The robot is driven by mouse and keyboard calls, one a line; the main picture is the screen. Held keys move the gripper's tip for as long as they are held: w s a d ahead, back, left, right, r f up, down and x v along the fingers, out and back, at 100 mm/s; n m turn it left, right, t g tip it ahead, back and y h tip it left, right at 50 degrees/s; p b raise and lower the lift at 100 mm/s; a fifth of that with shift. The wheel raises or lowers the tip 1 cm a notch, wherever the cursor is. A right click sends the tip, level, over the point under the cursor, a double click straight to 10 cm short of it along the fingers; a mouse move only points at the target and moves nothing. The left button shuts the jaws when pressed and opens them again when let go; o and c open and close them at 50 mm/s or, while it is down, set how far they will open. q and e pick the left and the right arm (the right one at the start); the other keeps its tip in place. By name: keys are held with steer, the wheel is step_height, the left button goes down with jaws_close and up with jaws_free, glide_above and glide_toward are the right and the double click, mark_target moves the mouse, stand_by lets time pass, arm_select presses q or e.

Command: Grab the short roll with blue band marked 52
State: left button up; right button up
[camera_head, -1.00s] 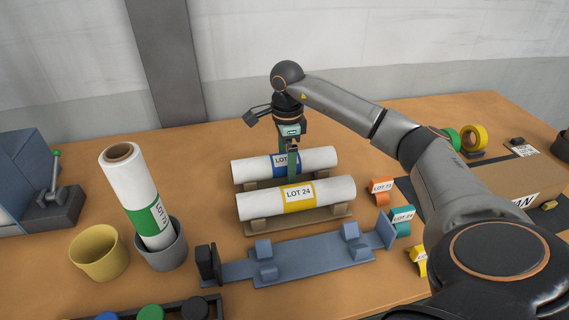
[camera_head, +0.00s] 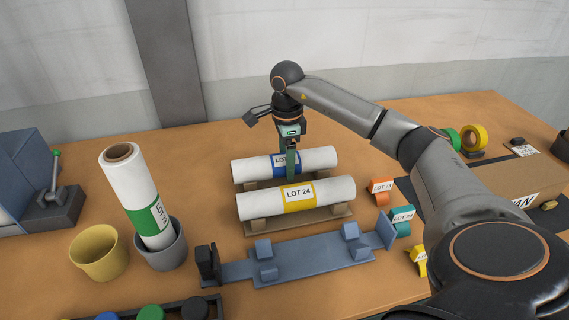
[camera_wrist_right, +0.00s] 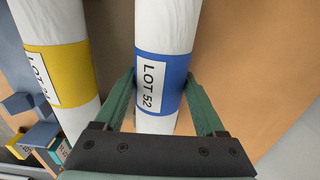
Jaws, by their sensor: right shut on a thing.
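The roll with the blue band (camera_head: 316,160) lies on the back of a wooden cradle in the head view. In the right wrist view its blue band (camera_wrist_right: 175,78) carries a label reading LOT 52. My right gripper (camera_head: 289,165) reaches down from above, with its green fingers on either side of the roll at the band. In the wrist view the gripper (camera_wrist_right: 165,90) is shut on the roll. The roll still appears at cradle height. My left gripper is not in view.
A roll with a yellow band, LOT 24 (camera_head: 330,194), lies just in front, parallel. A blue-grey stand (camera_head: 310,258) is nearer. A green-banded roll (camera_head: 131,185) leans in a grey cup (camera_head: 162,258) beside a yellow cup (camera_head: 98,255). Tape rolls (camera_head: 474,137) are at right.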

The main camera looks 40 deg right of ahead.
jaws_close()
steer(key=shift+r, duration=0.15)
